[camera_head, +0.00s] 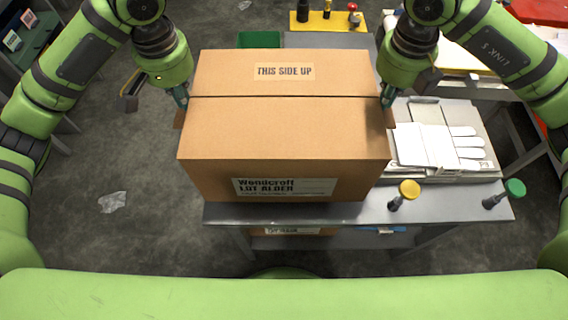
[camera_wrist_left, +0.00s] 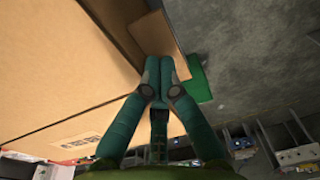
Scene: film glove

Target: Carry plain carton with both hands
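The plain carton (camera_head: 285,130) is a closed brown box with a "THIS SIDE UP" label on top and a "Wendcroft LOT ALDER" label on its front. It sits level at the left part of the grey table; whether its base touches the table is hidden. My left gripper (camera_head: 181,97) is at its left side flap, and the left wrist view shows the fingertips (camera_wrist_left: 167,66) together on that flap (camera_wrist_left: 155,38), beside the carton wall (camera_wrist_left: 60,60). My right gripper (camera_head: 387,97) is at the right side flap; its fingers are partly hidden by the carton.
The grey table (camera_head: 450,205) holds a white glove (camera_head: 430,145) on stacked flat packs, a yellow-topped knob (camera_head: 409,189) and a green-topped knob (camera_head: 515,188). A green bin (camera_head: 259,40) and yellow board (camera_head: 327,22) lie behind. Floor at left is mostly clear, with a crumpled film scrap (camera_head: 112,202).

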